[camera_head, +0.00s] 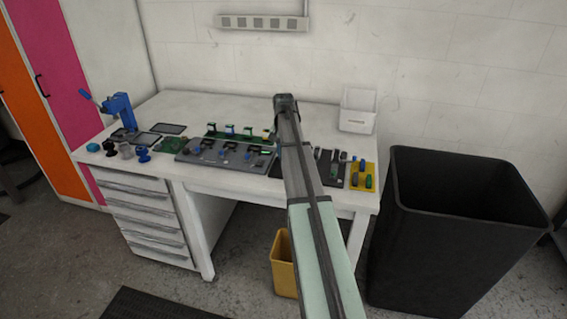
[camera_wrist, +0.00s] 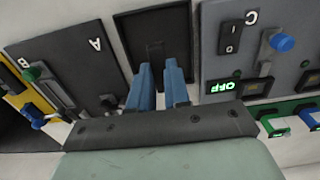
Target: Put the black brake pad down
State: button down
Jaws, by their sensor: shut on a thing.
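My gripper (camera_wrist: 160,68) shows in the wrist view with two blue fingers set close together, pointing at a dark, rimmed tray (camera_wrist: 182,15). The black brake pad is hard to make out; a small dark piece (camera_wrist: 154,47) shows just beyond the fingertips against the dark tray, and I cannot tell whether it touches the tray. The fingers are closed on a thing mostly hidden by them. In the head view my arm crosses the desk (camera_head: 200,105) and hides the gripper and what it holds.
In the wrist view, grey panel A (camera_wrist: 100,70) lies left of the tray and panel C (camera_wrist: 225,65), with a green OFF display, lies right. A black bin (camera_head: 440,240) stands right.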

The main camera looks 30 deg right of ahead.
jog(key=shift+f, duration=2.1)
jog(key=c, duration=1.1)
grip_release()
jog(key=shift+f, duration=0.1)
jog(key=shift+o, duration=0.2)
notch_tip(320, 180, up, 12)
jog(key=shift+r, duration=0.15)
